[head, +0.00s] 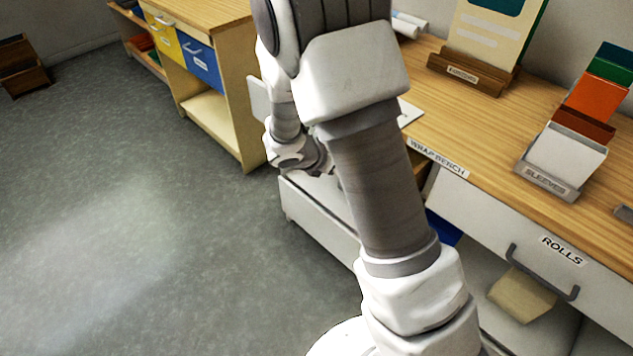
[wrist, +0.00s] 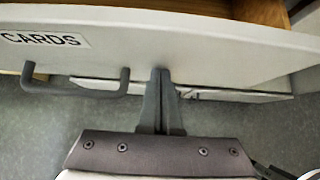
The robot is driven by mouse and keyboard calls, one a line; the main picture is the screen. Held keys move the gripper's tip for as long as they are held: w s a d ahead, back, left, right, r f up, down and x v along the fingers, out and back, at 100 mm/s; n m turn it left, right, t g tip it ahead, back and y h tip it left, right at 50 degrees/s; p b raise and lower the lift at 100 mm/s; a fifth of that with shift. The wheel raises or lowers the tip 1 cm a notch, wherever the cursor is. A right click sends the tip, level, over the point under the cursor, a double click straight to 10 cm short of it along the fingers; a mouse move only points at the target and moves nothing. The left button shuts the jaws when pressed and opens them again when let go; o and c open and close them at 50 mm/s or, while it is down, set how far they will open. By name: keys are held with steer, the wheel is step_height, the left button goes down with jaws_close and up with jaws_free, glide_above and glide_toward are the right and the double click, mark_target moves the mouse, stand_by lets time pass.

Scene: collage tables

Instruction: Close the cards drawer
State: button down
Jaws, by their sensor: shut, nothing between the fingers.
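The cards drawer fills the top of the wrist view. Its pale front (wrist: 210,42) carries a "CARDS" label and a grey bar handle (wrist: 75,88) at the left. The drawer stands open, with a strip of its wooden inside (wrist: 262,10) showing behind the front's top edge. My gripper (wrist: 160,75) is shut and empty, its fingertips at the lower part of the front, right of the handle. I cannot tell whether they touch it. In the head view my arm hides most of this drawer and the fingertips.
A long pale panel (head: 318,222) juts out low beside my arm. The wrap bench (head: 420,95) runs to the right, with a closed rolls drawer (head: 485,215) and a sleeves holder (head: 548,178). A cabinet with a blue drawer (head: 201,64) stands at the back. The floor (head: 130,200) at left is clear.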

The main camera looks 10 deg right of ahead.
steer(key=w+d, duration=0.1)
steer(key=d, duration=0.1)
steer(key=w+d, duration=0.3)
steer(key=d, duration=0.1)
steer(key=shift+w+d, duration=0.2)
steer(key=shift+d, duration=0.15)
steer(key=shift+w+d, duration=0.15)
steer(key=shift+d, duration=0.05)
steer(key=shift+d+r, duration=0.1)
steer(key=shift+d, duration=0.05)
